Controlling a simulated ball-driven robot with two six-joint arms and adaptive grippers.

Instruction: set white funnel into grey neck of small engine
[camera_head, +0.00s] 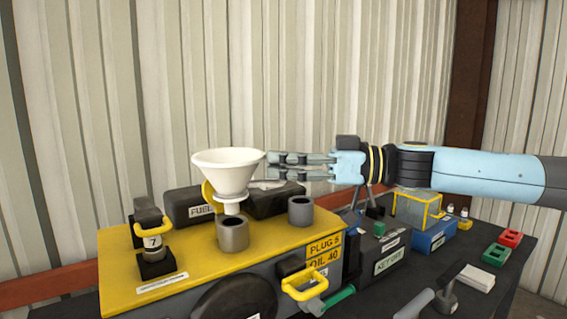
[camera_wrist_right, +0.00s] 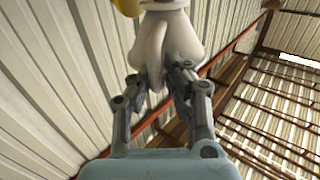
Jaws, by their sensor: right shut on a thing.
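The white funnel (camera_head: 227,173) is upright, wide mouth up, over the grey neck (camera_head: 233,234) on the small engine's yellow top (camera_head: 185,262). Its short spout ends at about the neck's rim; I cannot tell whether the tip is inside or just above. My right gripper (camera_head: 270,166) comes in from the right and is shut on the funnel's side. In the right wrist view the funnel (camera_wrist_right: 165,40) is pale and large between the fingertips (camera_wrist_right: 158,82). My left gripper is not in view.
A second grey neck (camera_head: 300,211) stands to the right on the yellow top. A yellow-handled cap marked 7 (camera_head: 152,240) is at the left. A black fuel box (camera_head: 190,205) lies behind. The dark bench (camera_head: 480,245) at right holds boxes and small parts.

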